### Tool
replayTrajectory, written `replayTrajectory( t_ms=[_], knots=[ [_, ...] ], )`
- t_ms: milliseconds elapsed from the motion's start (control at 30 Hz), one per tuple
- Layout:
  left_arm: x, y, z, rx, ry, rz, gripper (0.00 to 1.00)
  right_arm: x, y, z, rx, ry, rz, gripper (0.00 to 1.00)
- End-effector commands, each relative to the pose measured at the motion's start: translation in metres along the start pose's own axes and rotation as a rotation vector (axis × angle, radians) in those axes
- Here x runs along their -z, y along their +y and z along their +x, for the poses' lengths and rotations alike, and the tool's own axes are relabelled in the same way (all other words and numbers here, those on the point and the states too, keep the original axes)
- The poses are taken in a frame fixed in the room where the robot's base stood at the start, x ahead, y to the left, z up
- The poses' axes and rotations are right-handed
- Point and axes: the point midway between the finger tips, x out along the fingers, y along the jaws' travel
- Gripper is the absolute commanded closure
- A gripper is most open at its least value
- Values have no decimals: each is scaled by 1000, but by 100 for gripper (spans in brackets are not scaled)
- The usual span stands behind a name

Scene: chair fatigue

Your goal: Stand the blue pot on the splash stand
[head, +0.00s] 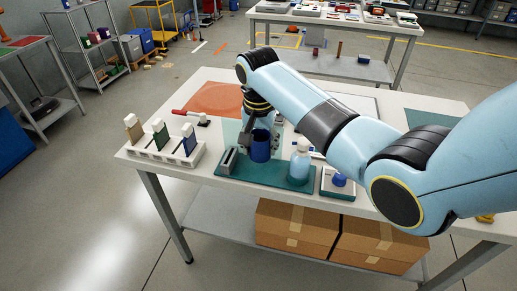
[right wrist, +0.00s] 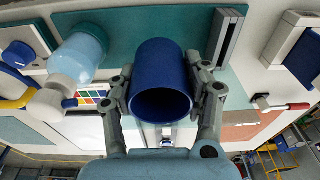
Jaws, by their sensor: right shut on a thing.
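The blue pot (head: 261,149) is a dark blue open cup, upright in the head view. My right gripper (right wrist: 163,85) is shut around its sides, one finger on each side, with its open mouth facing the wrist camera (right wrist: 162,103). The flat teal base (head: 262,181), which I take for the splash stand, carries a grey slotted block (head: 229,160) at its left and a pale blue bottle (head: 299,166) at its right. The pot is over or just behind the base, between block and bottle. I cannot tell whether it touches. My left gripper is out of view.
A white rack (head: 165,152) with several coloured-handled tools stands left of the base. A small tray (head: 338,184) with a blue item sits at its right. A red-handled tool (head: 190,114) and an orange mat (head: 214,98) lie behind. My right arm covers the table's right side.

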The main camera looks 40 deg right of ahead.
Motion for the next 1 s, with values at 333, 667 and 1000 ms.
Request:
replayTrajectory(
  t_ms=[333, 667, 1000],
  knots=[
    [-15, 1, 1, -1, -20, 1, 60, -5, 0, 45, 0, 1, 0, 84],
    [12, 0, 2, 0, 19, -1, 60, -6, 0, 52, 2, 3, 0, 84],
    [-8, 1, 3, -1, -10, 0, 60, -6, 0, 54, 1, 2, 0, 28]
  ],
)
